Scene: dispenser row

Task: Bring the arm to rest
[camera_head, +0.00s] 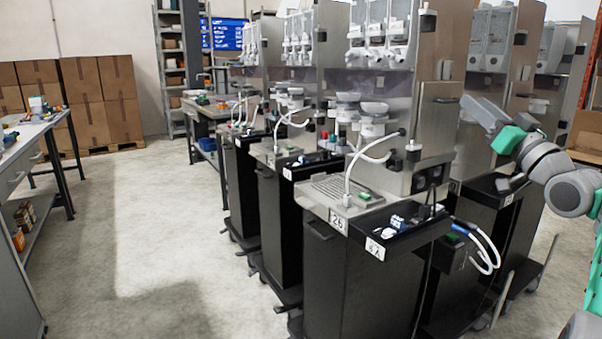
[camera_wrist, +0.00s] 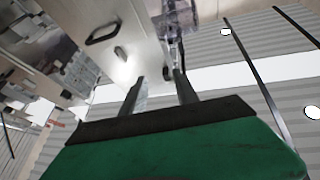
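My gripper (camera_head: 482,112) is raised at the right of the head view, in front of the steel dispenser cabinets on that side. Its grey end tilts up and to the left beyond a teal-green wrist part. In the wrist view its two dark fingers (camera_wrist: 158,88) stand apart with nothing between them. They point up toward a pale cabinet panel with a dark handle (camera_wrist: 103,32) and the ceiling. I cannot tell whether the gripper touches a cabinet, but no contact shows.
A row of dispenser stations (camera_head: 340,195) with black bases, hoses and small trays runs along the middle and right. A workbench (camera_head: 20,165) stands at the left. Stacked cardboard boxes (camera_head: 105,100) are at the back. The floor (camera_head: 150,240) between bench and row is clear.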

